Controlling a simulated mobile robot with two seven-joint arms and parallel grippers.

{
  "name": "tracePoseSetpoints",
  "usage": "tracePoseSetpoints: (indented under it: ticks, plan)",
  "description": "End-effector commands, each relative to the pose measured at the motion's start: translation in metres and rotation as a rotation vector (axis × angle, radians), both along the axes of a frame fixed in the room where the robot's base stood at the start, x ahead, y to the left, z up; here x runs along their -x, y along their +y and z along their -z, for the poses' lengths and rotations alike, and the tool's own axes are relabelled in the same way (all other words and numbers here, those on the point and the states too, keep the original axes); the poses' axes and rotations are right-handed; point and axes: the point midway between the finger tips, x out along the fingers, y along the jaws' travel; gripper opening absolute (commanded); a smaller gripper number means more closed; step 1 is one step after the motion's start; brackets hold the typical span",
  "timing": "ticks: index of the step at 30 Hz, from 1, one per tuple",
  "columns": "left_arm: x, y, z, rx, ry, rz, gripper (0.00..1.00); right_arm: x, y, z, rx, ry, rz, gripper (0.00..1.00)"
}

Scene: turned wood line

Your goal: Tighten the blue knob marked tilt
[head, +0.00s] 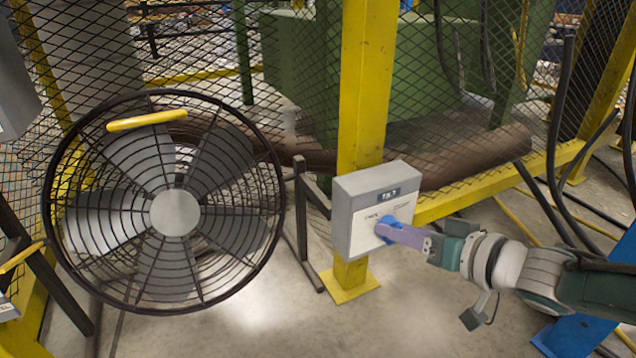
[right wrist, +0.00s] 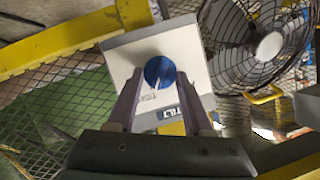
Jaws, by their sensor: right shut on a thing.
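The blue knob (head: 384,226) sits on the front face of a grey box (head: 343,222) fixed to a yellow post. In the right wrist view the knob (right wrist: 160,72) is round with a pale pointer line, and a dark label reading TILT (right wrist: 168,112) is on the same face. My right gripper (head: 394,231) reaches in from the right and is shut on the knob. In the right wrist view its two purple fingers (right wrist: 160,80) lie on either side of the knob. The fingers hide part of the knob in the head view. My left gripper is not in view.
A large black caged fan (head: 175,212) with a yellow handle stands left of the box. The yellow post (head: 366,85) and mesh fence are behind it. A brown pipe (head: 450,160) runs behind the mesh. Black cables hang at the right. Bare floor lies below the box.

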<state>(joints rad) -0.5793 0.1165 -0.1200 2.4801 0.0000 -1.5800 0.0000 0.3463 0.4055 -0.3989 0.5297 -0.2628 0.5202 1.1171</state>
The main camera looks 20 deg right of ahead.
Motion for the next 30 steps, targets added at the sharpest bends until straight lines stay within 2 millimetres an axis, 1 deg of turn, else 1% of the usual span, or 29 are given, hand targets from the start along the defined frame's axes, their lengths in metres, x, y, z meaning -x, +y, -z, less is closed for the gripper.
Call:
tracePoseSetpoints:
  ticks: [1,3,12,28,29,30]
  plan:
    - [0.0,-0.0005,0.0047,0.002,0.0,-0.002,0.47,0.0006,-0.0024,0.0039,-0.024,0.007,0.002,0.0]
    - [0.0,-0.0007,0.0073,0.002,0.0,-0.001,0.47,0.0007,-0.0021,0.0041,-0.065,0.01,0.0,0.0]
    - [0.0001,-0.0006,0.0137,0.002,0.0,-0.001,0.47,0.0007,-0.0028,0.0035,-0.173,0.019,0.002,0.0]
    - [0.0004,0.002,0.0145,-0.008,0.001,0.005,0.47,0.0007,-0.0024,0.0027,-0.195,0.02,0.003,0.0]
    - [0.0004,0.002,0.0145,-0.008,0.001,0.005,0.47,0.0007,-0.0024,0.0026,-0.196,0.02,0.003,0.53]
    - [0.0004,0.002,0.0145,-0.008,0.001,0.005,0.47,0.0006,-0.0022,0.0026,-0.196,0.019,0.002,0.58]
